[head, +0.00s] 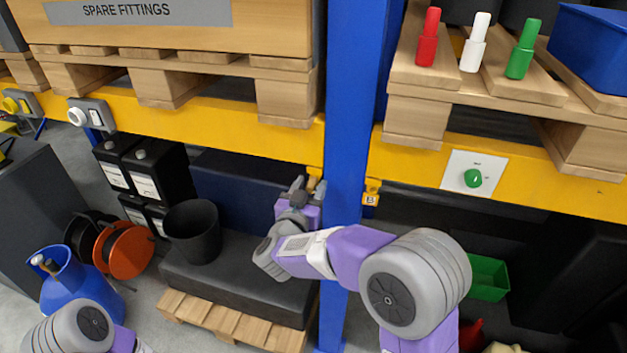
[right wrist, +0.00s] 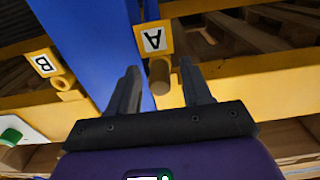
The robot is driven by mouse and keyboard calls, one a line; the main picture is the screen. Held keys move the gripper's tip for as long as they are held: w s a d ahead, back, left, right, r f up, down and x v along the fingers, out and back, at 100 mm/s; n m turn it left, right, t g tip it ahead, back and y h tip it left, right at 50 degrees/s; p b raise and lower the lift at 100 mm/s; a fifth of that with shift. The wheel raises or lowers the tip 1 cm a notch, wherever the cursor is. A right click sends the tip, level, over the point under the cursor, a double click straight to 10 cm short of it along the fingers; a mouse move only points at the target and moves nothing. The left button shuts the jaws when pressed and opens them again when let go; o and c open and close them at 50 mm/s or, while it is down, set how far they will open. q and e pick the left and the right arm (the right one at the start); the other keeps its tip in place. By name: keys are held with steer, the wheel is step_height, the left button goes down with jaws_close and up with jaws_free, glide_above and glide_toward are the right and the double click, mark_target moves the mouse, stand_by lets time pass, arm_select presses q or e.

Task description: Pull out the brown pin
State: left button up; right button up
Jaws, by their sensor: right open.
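The brown pin (right wrist: 159,76) is a short, round, tan-brown peg at the yellow bracket labelled A (right wrist: 153,39), against the blue upright. In the right wrist view my right gripper (right wrist: 160,82) is open, with one finger on each side of the pin; I see gaps and no clear contact. In the head view my right gripper (head: 308,187) is at the left side of the blue upright, and the pin is mostly hidden by the fingers. Of my left arm only a link shows at the lower left; its gripper is out of view.
The blue upright (head: 349,150) and yellow beam (head: 225,135) are close around the right gripper. A bracket labelled B (right wrist: 44,66) is on the upright's other side. A green knob (head: 473,178) is on the right beam. A black bucket (head: 193,232) stands below on a dark block.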

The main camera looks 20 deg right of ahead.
steer(key=shift+c, duration=0.3)
jaws_close()
steer(key=shift+s+a, duration=0.1)
steer(key=shift+v, duration=2.85)
